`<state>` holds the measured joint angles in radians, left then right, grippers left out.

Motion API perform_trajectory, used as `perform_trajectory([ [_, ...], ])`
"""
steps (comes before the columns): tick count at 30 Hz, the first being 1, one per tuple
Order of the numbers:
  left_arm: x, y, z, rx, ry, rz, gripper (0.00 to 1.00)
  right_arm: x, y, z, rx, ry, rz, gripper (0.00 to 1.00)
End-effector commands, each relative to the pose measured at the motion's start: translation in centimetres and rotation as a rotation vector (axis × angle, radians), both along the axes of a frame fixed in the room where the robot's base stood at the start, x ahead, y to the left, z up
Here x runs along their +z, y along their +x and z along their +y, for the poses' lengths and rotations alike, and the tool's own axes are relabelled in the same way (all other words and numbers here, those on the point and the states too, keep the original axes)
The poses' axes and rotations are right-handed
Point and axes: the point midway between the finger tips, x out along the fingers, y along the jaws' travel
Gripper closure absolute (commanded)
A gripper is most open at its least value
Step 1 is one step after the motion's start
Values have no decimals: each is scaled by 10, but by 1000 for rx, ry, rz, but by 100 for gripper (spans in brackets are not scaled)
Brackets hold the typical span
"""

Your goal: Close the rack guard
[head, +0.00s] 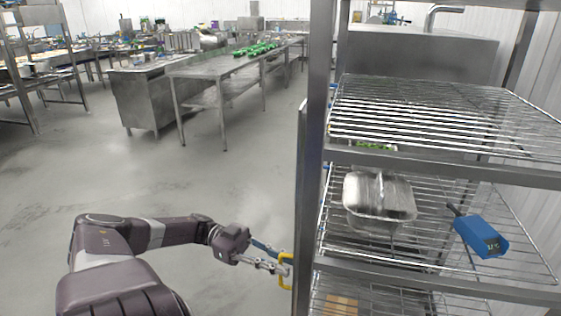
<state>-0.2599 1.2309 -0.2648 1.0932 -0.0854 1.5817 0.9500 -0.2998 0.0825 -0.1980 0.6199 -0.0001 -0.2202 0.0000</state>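The wire-shelf rack (430,180) stands on the right. The rack guard (301,210) shows as a narrow grey panel, nearly edge-on, along the rack's left front post. A yellow handle (284,284) sticks out from its left side, low down. My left gripper (282,263) reaches in from the left with its fingertips at this handle. The fingers overlap the handle in the picture; whether they are closed on it is not clear. My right gripper is not in view.
On the middle shelf are a metal pan (379,200) and a blue device with a display (481,237). A brown item (340,305) lies lower down. Steel tables (215,68) stand farther back. The floor (150,180) left of the rack is clear.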

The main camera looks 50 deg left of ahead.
Motion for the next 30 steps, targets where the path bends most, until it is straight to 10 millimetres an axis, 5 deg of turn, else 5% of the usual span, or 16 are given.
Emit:
perform_trajectory([
  [11,-1,-2,2,-1,0,1,75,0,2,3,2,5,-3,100],
  [30,-1,-29,64,1,0,-1,75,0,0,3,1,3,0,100],
])
